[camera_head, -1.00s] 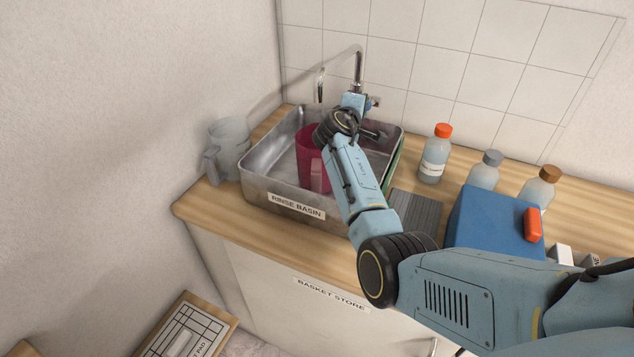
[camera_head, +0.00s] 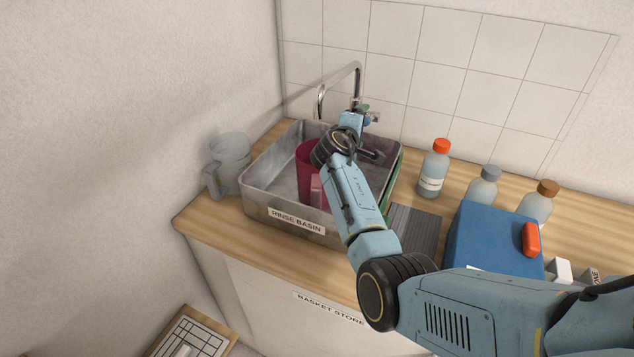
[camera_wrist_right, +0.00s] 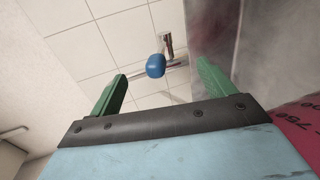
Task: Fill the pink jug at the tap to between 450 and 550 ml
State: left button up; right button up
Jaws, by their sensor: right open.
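The pink jug (camera_head: 307,165) stands upright in the metal rinse basin (camera_head: 262,186), under or near the tap spout; my right arm partly covers it. Its level marks and contents cannot be read. The chrome tap (camera_head: 358,82) rises behind the basin, and I make out no water stream. My right gripper (camera_head: 362,109) is at the tap's base. In the right wrist view, its green fingers (camera_wrist_right: 157,88) are open, with the blue tap knob (camera_wrist_right: 155,66) ahead between them, apart from both. Pink jug wall (camera_wrist_right: 304,122) shows at the right. My left gripper is out of view.
A translucent grey jug (camera_head: 233,165) stands left of the basin. Right of it are a ribbed grey mat (camera_head: 413,232), a red-capped bottle (camera_head: 434,170), two more bottles and a blue box (camera_head: 490,240). The wall is close behind the tap.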

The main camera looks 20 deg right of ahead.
jog(key=p+v, duration=0.3)
jog(key=v, duration=0.3)
jog(key=shift+p, duration=0.35)
jog(key=shift+s+a+r, duration=0.1)
jog(key=v, duration=1.3)
jog(key=shift+s, duration=0.15)
